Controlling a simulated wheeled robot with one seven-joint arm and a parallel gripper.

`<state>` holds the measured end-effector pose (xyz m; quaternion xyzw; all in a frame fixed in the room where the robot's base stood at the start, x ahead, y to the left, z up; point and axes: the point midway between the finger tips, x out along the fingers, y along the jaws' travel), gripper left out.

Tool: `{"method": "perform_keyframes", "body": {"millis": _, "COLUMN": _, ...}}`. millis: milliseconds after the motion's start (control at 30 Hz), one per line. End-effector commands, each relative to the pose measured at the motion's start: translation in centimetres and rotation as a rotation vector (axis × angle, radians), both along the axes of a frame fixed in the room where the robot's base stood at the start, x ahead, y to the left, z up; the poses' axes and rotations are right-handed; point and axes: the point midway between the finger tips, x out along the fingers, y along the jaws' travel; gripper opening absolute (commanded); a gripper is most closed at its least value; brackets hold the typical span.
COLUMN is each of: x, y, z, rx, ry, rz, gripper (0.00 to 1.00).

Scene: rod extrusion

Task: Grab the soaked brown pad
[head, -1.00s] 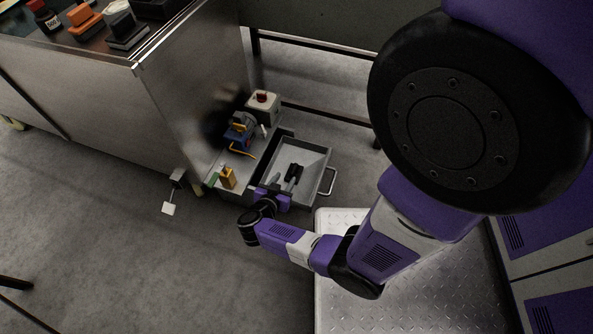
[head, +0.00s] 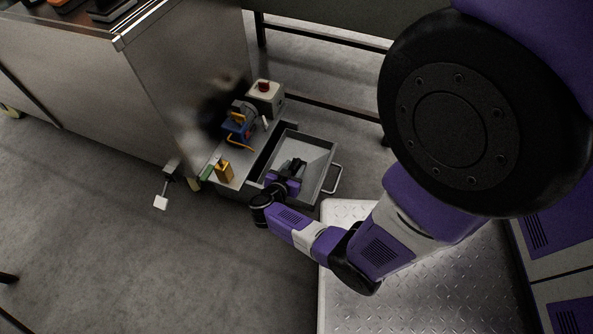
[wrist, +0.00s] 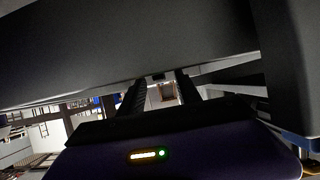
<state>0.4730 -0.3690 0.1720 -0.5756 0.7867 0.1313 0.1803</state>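I cannot make out a soaked brown pad in either view. My gripper (head: 294,164) reaches over the grey open drawer (head: 318,156), its black fingers above the drawer's floor. In the wrist view my gripper (wrist: 162,86) has its two dark fingers apart, with a gap between them. A small brownish patch shows in that gap, too small and far to identify. A large dark grey surface fills the upper wrist view. My gripper's body hides the near part of the drawer.
Left of the drawer, a shelf carries a yellow-orange block (head: 224,171), a blue device (head: 237,127) and a pale box with a red button (head: 266,97). A metal cabinet (head: 120,95) stands left. A diamond-plate platform (head: 430,270) lies at right.

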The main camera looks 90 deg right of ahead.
Motion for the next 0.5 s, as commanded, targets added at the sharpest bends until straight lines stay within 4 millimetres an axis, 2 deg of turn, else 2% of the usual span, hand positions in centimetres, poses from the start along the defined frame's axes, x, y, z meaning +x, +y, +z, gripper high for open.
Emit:
{"method": "perform_keyframes", "body": {"millis": 33, "x": -0.3, "y": -0.7, "z": -0.8, "rx": 0.0, "ry": 0.0, "rz": -0.002, "gripper": 0.4}}
{"method": "perform_keyframes", "body": {"millis": 200, "x": -0.8, "y": -2.2, "z": -1.4, "rx": -0.001, "ry": 0.001, "rz": -0.002, "gripper": 0.4}}
{"method": "perform_keyframes", "body": {"millis": 467, "x": -0.8, "y": -2.5, "z": -1.3, "rx": 0.0, "ry": 0.001, "rz": 0.0, "gripper": 0.4}}
{"method": "perform_keyframes", "body": {"millis": 500, "x": -0.8, "y": -2.5, "z": -1.3, "rx": 0.0, "ry": 0.001, "rz": 0.0, "gripper": 0.36}}
